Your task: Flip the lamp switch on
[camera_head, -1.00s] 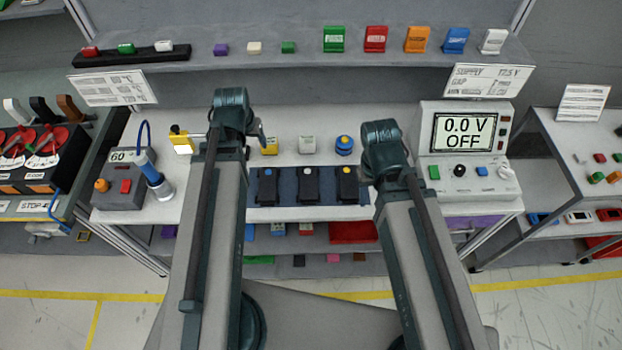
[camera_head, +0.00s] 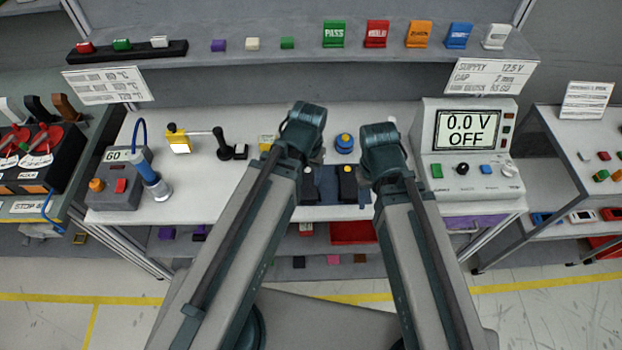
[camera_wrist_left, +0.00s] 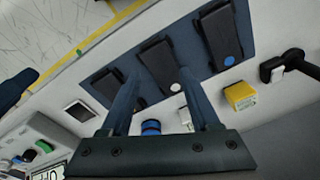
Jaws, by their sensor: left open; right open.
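The lamp stands at the back left of the bench in the head view, with a yellow head (camera_head: 178,138), a thin arm and a black post and base (camera_head: 225,148). A small white part (camera_head: 241,152) on the base looks like its switch; it also shows in the left wrist view (camera_wrist_left: 277,73). Whether it is on is too small to tell. My left gripper (camera_wrist_left: 158,78) is open and empty above the dark mat, apart from the lamp. In the head view its wrist (camera_head: 305,118) hides its fingertips. My right gripper (camera_head: 372,180) is open at the mat's right side.
The dark mat (camera_wrist_left: 238,22) holds several black modules. A yellow block (camera_wrist_left: 240,95), a white block (camera_wrist_left: 186,118) and a blue round button (camera_head: 344,143) stand behind it. A supply unit (camera_head: 467,150) reads 0.0 V OFF. A grey box (camera_head: 118,180) with a blue-handled tool is at left.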

